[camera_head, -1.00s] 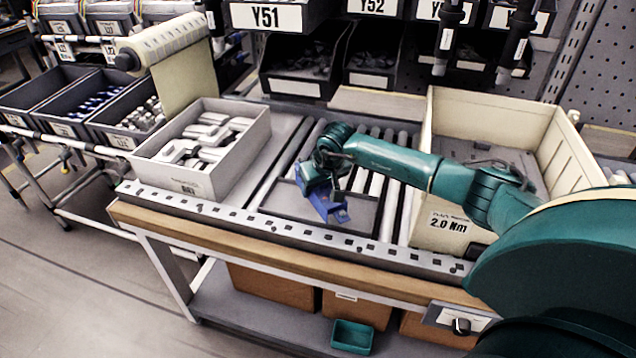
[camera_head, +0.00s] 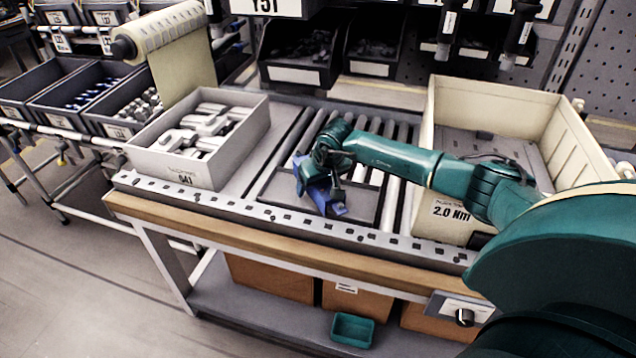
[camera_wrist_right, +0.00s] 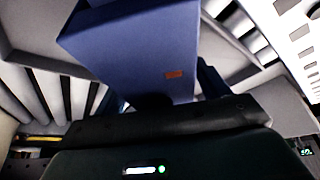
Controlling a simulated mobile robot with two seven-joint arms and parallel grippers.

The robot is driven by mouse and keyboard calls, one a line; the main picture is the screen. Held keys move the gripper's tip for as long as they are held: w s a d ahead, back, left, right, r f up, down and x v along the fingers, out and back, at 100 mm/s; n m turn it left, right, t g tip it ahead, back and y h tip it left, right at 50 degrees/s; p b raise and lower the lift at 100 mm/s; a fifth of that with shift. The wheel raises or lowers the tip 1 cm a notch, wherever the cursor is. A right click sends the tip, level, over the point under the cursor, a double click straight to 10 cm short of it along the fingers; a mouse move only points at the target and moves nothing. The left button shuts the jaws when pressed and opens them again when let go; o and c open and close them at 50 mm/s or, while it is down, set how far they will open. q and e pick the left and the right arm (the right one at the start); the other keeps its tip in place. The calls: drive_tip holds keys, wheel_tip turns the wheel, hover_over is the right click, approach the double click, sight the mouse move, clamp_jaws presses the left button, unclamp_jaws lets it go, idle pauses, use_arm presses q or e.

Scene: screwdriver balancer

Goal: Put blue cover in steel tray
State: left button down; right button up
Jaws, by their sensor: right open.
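The blue cover (camera_head: 321,193) is at my right gripper (camera_head: 328,183), over the grey metal tray (camera_head: 362,206) on the roller conveyor. In the right wrist view the blue cover (camera_wrist_right: 135,50) fills the upper middle, close in front of the gripper, with a small orange mark on its face. My right gripper is open, with the cover right at its fingers. The fingertips are mostly hidden, and I cannot tell whether the cover touches the tray. My left gripper is not in view.
A light grey bin (camera_head: 238,152) with several white parts stands left of the tray. A large cream bin (camera_head: 560,150) stands to the right, behind my right arm. Dark shelf bins (camera_head: 297,75) hang at the back. A perforated rail (camera_head: 270,217) edges the front.

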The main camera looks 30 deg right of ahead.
drive_tip(key=shift+r, duration=0.1)
drive_tip(key=v, duration=1.1)
drive_tip(key=shift+s+r, duration=0.1)
drive_tip(key=shift+r, duration=0.2)
drive_tip(key=shift+s+r, duration=0.35)
drive_tip(key=shift+r, duration=0.25)
drive_tip(key=shift+a, duration=0.1)
idle(0.4)
